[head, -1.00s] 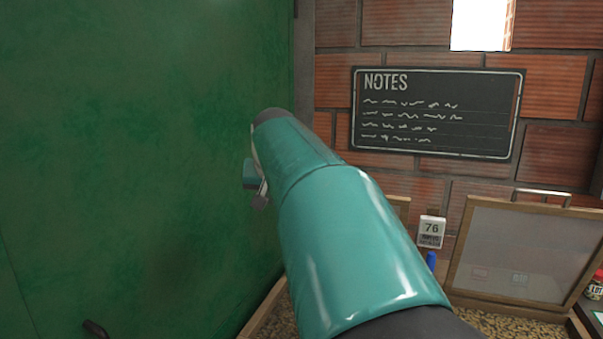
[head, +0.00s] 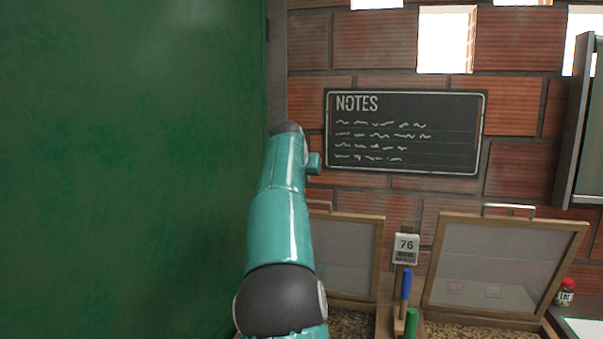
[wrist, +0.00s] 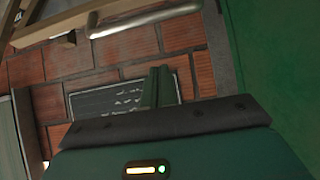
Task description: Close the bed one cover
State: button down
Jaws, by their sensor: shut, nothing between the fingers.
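Two wood-framed covers with pale panels stand raised over beds of brown grains: a left cover (head: 345,252) and a right cover (head: 500,262). No label shows which is bed one. The left cover's handle (head: 320,205) is partly hidden by my arm. The right cover's metal handle (head: 508,208) is in full view. In the wrist view, my gripper (wrist: 158,85) has its dark green fingers together and empty. A metal bar handle (wrist: 145,18) on a wooden frame crosses the top there, apart from the fingers. My fingers are hidden in the head view.
A large green wall or panel (head: 120,170) stands close on the left. A notes board (head: 405,132) hangs on the brick wall behind. A small jar (head: 565,291) sits at right.

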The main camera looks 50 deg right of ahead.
jog(key=f, duration=0.1)
jog(key=w+d+f, duration=0.1)
jog(key=f, duration=0.1)
jog(key=shift+d, duration=0.2)
jog(key=shift+s+a+f, duration=0.1)
jog(key=shift+f, duration=0.15)
jog(key=shift+s+a+f, duration=0.25)
jog(key=shift+a, duration=0.35)
jog(key=shift+s+a+f, duration=0.1)
jog(key=shift+a+f, duration=0.1)
jog(key=shift+f, duration=0.05)
jog(key=shift+f, duration=0.1)
